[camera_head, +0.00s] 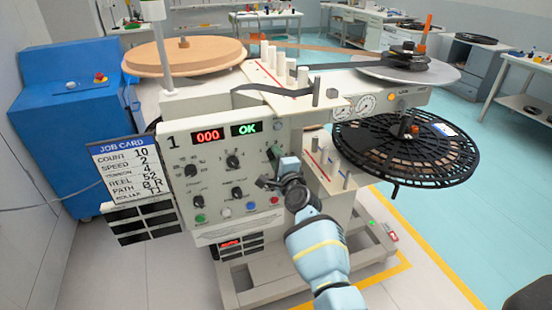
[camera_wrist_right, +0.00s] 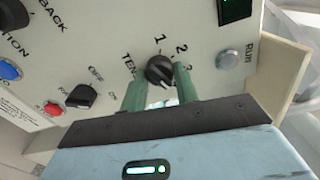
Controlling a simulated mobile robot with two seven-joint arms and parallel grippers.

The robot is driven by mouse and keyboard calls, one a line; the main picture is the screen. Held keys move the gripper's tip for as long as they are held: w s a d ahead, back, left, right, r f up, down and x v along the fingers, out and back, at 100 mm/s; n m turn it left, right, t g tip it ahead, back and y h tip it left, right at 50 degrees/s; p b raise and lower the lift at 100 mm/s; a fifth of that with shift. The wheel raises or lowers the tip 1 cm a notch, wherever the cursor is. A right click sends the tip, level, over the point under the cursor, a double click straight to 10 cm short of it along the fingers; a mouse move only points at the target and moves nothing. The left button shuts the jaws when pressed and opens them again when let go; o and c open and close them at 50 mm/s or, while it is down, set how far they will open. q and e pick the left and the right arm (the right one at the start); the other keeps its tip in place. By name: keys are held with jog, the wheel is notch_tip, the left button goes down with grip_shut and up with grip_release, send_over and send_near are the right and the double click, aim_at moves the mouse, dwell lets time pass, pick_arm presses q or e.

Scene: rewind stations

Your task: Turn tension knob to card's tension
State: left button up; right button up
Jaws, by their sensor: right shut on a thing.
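The tension knob (camera_wrist_right: 160,70) is black and round, on the pale panel, with printed numbers 1, 2 and 3 and a partly covered label starting "TEN" around it. My right gripper (camera_wrist_right: 160,89) has its green fingers either side of the knob, shut on it. In the head view my right gripper (camera_head: 271,182) is at the panel's right part, and the gripper covers the knob there. The job card (camera_head: 112,172) hangs left of the panel; its tension row seems to read 4, but the print is small. The knob's exact setting is hard to read. My left gripper is not in view.
The panel (camera_head: 215,215) carries other black knobs, coloured buttons, a red "000" display (camera_head: 208,135) and a green "OK" display (camera_head: 244,129). A black reel (camera_head: 440,155) sticks out at the right, and a tan reel (camera_head: 165,60) lies at upper left. A blue cabinet (camera_head: 60,150) stands left.

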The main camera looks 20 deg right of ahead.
jog(key=o, duration=1)
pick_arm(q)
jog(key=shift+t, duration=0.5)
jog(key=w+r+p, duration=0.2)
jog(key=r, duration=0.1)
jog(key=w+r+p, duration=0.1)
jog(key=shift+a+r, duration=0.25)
pick_arm(e)
jog(key=s, duration=0.7)
jog(key=shift+s+d, duration=0.1)
jog(key=shift+s, duration=0.3)
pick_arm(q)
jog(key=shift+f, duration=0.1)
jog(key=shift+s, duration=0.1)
pick_arm(e)
jog(key=shift+f, duration=0.1)
